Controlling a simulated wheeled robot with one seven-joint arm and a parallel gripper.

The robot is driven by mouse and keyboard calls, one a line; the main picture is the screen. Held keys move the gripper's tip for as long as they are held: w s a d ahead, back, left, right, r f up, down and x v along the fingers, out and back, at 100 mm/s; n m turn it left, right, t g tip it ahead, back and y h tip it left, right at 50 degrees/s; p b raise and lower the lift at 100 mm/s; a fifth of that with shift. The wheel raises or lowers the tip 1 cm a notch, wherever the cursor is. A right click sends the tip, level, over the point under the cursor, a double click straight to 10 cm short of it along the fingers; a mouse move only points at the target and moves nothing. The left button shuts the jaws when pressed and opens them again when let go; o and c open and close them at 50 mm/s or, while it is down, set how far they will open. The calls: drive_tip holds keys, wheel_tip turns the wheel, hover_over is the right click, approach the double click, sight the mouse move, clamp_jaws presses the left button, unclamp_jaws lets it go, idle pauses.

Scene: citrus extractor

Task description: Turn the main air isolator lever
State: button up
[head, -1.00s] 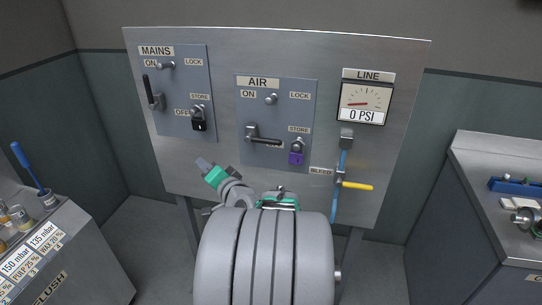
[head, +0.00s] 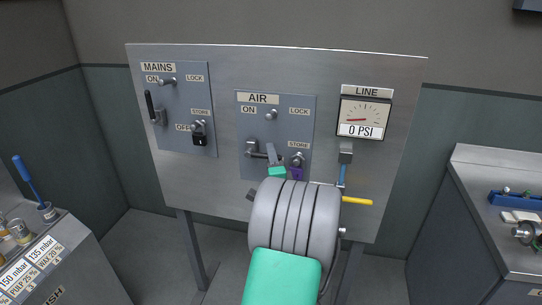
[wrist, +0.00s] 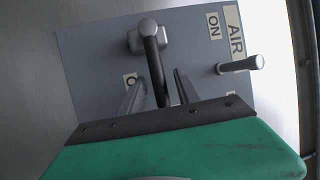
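The air isolator lever (head: 253,147) is on the grey AIR panel (head: 295,130), below the ON label. Its black handle points right toward the STORE label, and my gripper hides most of it in the head view. In the wrist view the handle (wrist: 154,68) runs between the two fingers of my gripper (wrist: 158,92). The fingers are apart, with a visible gap on each side of the handle. My gripper also shows in the head view (head: 271,155), in front of the panel's lower part.
A purple padlock (head: 297,173) hangs at STORE, just right of my gripper. A metal peg (head: 271,114) sticks out above the lever. The MAINS panel (head: 185,100) is to the left. The LINE gauge (head: 364,118) reads 0 PSI, above a yellow handle (head: 357,201).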

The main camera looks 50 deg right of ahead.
drive_tip(key=shift+c, duration=0.3)
clamp_jaws()
idle(1.0)
